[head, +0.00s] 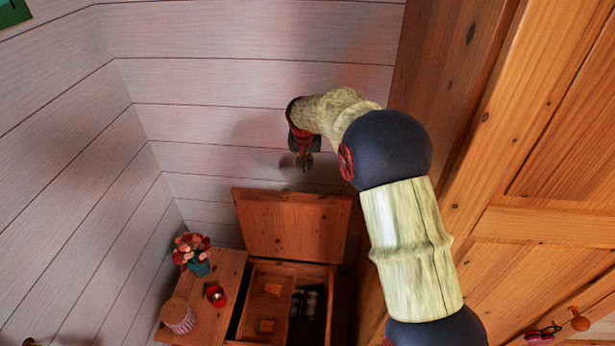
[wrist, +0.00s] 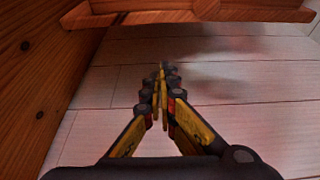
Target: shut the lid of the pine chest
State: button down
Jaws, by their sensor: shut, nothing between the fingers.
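The pine chest (head: 240,300) stands low against the plank wall in the head view, with its inside exposed. Its lid (head: 292,225) is open and stands up near the wall, behind the opening. My gripper (head: 304,165) is above the lid's top edge, pointing down, with its fingers together and empty. In the wrist view the closed fingers (wrist: 162,72) are in front of the wall planks, and the wooden edge of the lid (wrist: 190,14) crosses the top of the picture. The gripper appears apart from the lid.
Left of the opening, a wooden top holds a flower pot (head: 197,262), a red cup (head: 215,295) and a striped jar (head: 178,316). Small items (head: 305,303) lie inside the chest. A large wooden wardrobe (head: 520,180) stands close on the right, beside my arm.

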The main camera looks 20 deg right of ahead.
notch_tip(320, 180, down, 9)
jog(key=b, duration=0.3)
jog(key=shift+s+f, duration=0.15)
jog(key=shift+s, duration=0.05)
dwell(0.4)
jog(key=shift+a, duration=0.1)
